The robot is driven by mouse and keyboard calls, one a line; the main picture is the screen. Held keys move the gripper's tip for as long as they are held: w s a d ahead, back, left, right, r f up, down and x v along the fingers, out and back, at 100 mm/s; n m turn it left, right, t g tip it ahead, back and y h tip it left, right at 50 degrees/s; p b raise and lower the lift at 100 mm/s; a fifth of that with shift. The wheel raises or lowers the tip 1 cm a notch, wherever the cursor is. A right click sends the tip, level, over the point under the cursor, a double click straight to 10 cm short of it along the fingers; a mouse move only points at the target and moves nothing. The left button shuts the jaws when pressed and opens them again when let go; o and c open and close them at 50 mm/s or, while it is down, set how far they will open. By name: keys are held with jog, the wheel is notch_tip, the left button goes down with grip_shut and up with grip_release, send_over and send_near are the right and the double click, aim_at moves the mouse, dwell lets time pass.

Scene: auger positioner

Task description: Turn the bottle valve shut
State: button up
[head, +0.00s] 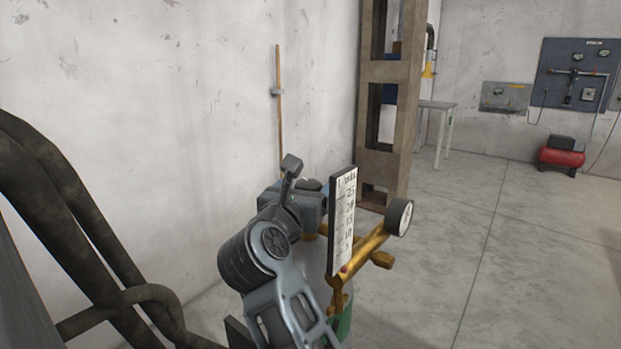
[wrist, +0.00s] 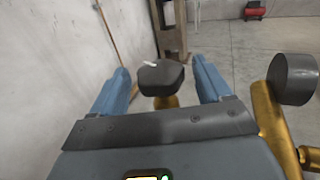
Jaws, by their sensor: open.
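The bottle valve's dark, lobed knob (wrist: 160,76) sits on a brass stem between my gripper's fingers in the wrist view. It has a small white mark on top. My gripper (wrist: 160,67) is open, with one blue finger on each side of the knob and a visible gap to each. In the head view my gripper (head: 305,204) is beside the brass regulator (head: 368,246), partly behind the white scale panel (head: 343,220). The green bottle (head: 343,322) shows only in part below, behind my arm.
A round gauge (head: 399,217) sticks out on the regulator's right; its dark side (wrist: 293,78) is close right of my gripper in the wrist view. A wall stands on the left with a wooden pole (head: 280,120). A concrete pillar (head: 388,110) stands behind.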

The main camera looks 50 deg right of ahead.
aim_at(310, 183)
jog(key=shift+x, duration=1.7)
jog(key=c, duration=1)
